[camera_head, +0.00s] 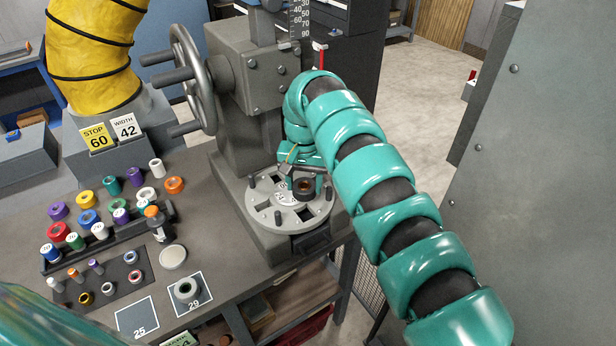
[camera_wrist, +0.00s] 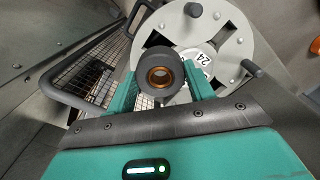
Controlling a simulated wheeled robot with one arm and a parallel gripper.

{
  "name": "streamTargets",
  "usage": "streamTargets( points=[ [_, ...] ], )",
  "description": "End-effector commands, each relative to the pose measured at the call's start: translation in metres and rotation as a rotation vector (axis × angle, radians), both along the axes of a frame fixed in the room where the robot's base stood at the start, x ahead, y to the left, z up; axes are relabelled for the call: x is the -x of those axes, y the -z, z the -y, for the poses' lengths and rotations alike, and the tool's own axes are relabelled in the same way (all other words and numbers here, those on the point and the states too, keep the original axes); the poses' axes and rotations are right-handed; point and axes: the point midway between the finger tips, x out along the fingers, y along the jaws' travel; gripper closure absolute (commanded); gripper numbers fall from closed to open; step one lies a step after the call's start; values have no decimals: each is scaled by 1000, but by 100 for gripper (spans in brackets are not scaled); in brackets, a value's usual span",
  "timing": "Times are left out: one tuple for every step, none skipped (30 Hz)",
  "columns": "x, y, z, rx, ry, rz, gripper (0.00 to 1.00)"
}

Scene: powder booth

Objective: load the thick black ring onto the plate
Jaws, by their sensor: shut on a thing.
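The thick black ring (camera_head: 304,186) is dark with a copper-coloured bore. In the wrist view the ring (camera_wrist: 160,75) sits between the two teal fingers of my gripper (camera_wrist: 160,88), which is shut on it. The round grey plate (camera_head: 289,219) has several upright pegs and cut-outs, and it lies on the base of the grey press. In the wrist view the plate (camera_wrist: 225,45) is behind the ring, with a white label reading 24. The ring is over the plate's rear right part in the head view; I cannot tell whether it touches it.
The press's column (camera_head: 245,90) and handwheel (camera_head: 192,80) rise behind the plate. Several coloured spools (camera_head: 88,217) and small rings stand on the bench at left. A grey ring (camera_head: 186,290) rests on card 29; card 25 (camera_head: 137,318) is empty. A wire-mesh guard (camera_wrist: 85,75) shows in the wrist view.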

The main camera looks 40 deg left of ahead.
Motion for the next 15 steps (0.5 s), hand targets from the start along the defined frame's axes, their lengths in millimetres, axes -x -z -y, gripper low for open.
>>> streamTargets(
  points=[
    [-1, 3, 0, 0, 1, 0, 78],
    [-1, 5, 0, 0, 1, 0, 78],
    [-1, 8, 0, 0, 1, 1, 78],
    [-1, 10, 0, 0, 1, 1, 78],
    [-1, 13, 0, -1, 1, 0, 78],
    [-1, 16, 0, -1, 0, 0, 78],
    [-1, 19, 0, -1, 0, 0, 78],
    [0, 22, 0, -1, 0, 0, 78],
    [0, 26, 0, 0, -1, 0, 78],
    [0, 29, 0, 0, -1, 0, 78],
    [0, 32, 0, 0, -1, -1, 78],
    [0, 36, 0, 1, -1, -2, 78],
    [0, 39, 0, 1, -1, -2, 78],
    [0, 41, 0, 1, -1, -2, 78],
    [0, 44, 0, 0, -1, -1, 78]
  ],
)
